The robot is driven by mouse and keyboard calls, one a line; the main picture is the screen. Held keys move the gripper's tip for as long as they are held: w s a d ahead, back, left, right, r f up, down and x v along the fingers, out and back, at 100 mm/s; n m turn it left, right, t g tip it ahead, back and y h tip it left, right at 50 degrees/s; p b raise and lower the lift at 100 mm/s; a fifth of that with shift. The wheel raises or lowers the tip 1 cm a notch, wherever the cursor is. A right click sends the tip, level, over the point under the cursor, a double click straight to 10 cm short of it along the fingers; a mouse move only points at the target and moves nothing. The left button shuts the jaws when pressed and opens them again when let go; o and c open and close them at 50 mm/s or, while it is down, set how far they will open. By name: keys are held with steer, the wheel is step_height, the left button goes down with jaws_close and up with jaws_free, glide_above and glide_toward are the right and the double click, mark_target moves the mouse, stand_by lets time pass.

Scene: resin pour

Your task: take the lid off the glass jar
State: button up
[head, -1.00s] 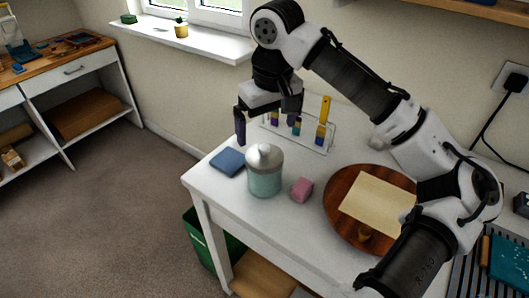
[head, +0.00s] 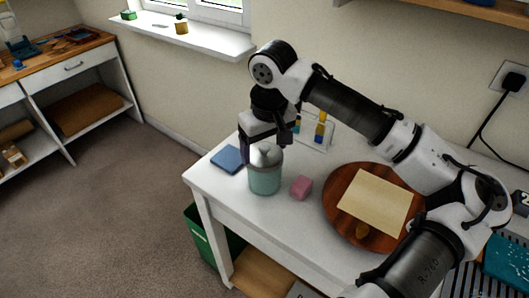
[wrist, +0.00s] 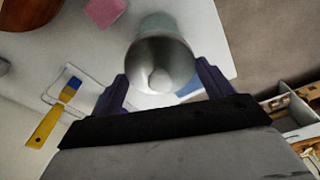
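The glass jar (head: 265,180) is pale teal and stands upright near the front left corner of the white table. Its silver domed lid (head: 265,153) with a knob is on top; the lid also shows in the wrist view (wrist: 160,62). Whether either finger touches the lid I cannot tell.
A blue cloth (head: 228,159) lies left of the jar and a pink block (head: 301,187) right of it. A round wooden board (head: 338,213) with a pale sheet (head: 375,202) lies further right.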

steer(key=c, duration=0.4)
steer(key=shift+r, duration=0.15)
